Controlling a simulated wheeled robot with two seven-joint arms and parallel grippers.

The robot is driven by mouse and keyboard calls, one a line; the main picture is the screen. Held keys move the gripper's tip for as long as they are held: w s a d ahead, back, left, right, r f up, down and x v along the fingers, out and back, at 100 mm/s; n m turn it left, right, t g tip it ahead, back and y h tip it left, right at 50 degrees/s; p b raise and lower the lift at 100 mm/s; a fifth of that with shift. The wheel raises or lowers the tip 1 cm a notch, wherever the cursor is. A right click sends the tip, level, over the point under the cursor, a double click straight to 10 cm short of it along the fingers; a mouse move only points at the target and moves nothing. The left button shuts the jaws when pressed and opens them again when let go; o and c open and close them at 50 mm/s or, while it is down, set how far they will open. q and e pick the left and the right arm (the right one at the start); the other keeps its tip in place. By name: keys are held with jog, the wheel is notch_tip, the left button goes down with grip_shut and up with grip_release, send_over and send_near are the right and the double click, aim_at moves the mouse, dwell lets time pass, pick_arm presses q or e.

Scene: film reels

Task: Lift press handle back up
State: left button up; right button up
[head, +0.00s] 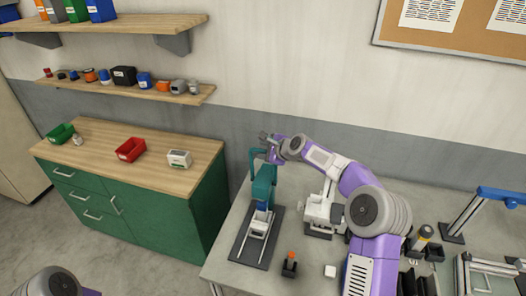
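A teal press (263,186) stands on a dark base plate on the grey table. Its teal handle (252,158) is raised at the top of the press, close to the wall. My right gripper (266,140) is at the upper end of the handle, touching or very near it. The fingers are small and dark here, so I cannot tell whether they are closed around the handle. A white fixture (256,228) with light rails sits on the plate under the press. Only part of my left arm shows at the bottom left; its gripper is outside the view.
A white machine (320,212) stands right of the press, partly behind my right arm. A small dark holder (289,268) with an orange top and a white block (330,271) lie in front. A green cabinet (160,215) with a wooden top stands to the left.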

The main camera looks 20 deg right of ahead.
jog(key=shift+s, duration=0.15)
jog(key=b+v, duration=0.2)
jog(key=v, duration=0.5)
jog(key=shift+r, duration=0.15)
jog(key=shift+d, duration=0.1)
dwell(0.3)
